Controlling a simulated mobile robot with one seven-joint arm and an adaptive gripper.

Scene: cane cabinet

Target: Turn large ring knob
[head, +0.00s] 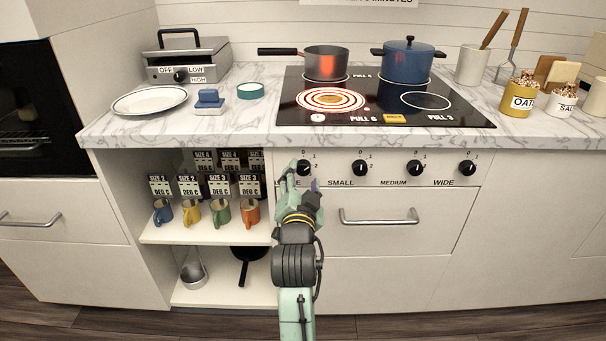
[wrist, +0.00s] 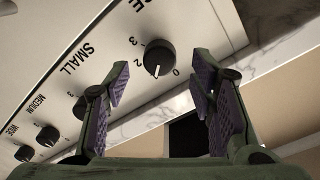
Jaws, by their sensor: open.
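The leftmost knob (head: 304,168) is a black round knob on the white panel under the cooktop. Its label is partly hidden by my gripper in the head view. In the wrist view this knob (wrist: 158,58) has a white mark pointing between the 0 and the 2. My gripper (head: 303,183) is open just in front of it. In the wrist view the purple finger pads of my gripper (wrist: 160,86) stand apart, with the knob ahead between them; I see no contact. A ringed burner (head: 331,100) glows red at the cooktop's front left.
Knobs labelled SMALL (head: 360,168), MEDIUM (head: 414,168) and WIDE (head: 467,168) sit to the right. A drawer handle (head: 379,217) sticks out below. The counter edge (head: 400,138) overhangs the panel. Open shelves with mugs (head: 221,212) are at left.

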